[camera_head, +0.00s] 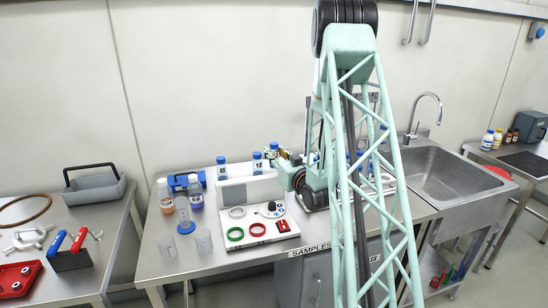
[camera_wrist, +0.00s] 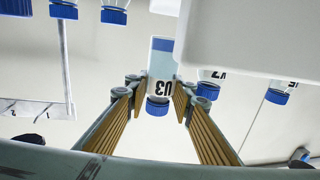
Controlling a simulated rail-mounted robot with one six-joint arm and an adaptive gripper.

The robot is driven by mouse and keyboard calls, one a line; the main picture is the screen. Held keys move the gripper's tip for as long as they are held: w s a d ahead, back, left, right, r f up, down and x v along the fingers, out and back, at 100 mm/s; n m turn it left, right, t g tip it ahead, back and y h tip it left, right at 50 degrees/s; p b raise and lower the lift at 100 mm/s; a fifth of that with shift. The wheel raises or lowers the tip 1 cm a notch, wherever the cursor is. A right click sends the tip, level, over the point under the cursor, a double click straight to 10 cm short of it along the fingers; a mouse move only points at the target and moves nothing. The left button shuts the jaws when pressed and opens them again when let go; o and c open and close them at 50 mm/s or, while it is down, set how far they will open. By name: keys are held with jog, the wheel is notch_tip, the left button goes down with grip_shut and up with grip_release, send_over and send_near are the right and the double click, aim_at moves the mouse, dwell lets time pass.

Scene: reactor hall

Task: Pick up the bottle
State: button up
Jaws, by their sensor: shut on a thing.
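A clear bottle (camera_wrist: 160,66) with a blue cap and a white label with dark, upside-down lettering stands between the fingers of my gripper (camera_wrist: 159,92) in the wrist view. The fingers are shut on it from both sides, near the cap. In the head view my gripper is mostly hidden by my own arm, over the back of the sample bench. Several similar blue-capped bottles stand there, one of them at the back left (camera_head: 221,170). I cannot tell in the head view which bottle is held.
More blue-capped bottles (camera_wrist: 211,76) stand close beside the held one. The bench (camera_head: 160,262) also carries a tray with red and green rings (camera_head: 236,234), beakers (camera_head: 204,240) and two labelled bottles (camera_head: 195,192). A sink (camera_head: 440,175) is at right.

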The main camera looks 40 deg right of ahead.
aim_at(274, 143)
jog(key=shift+r+p, duration=0.4)
jog(key=shift+r, duration=3)
jog(key=shift+o, duration=0.9)
jog(key=shift+c, duration=0.9)
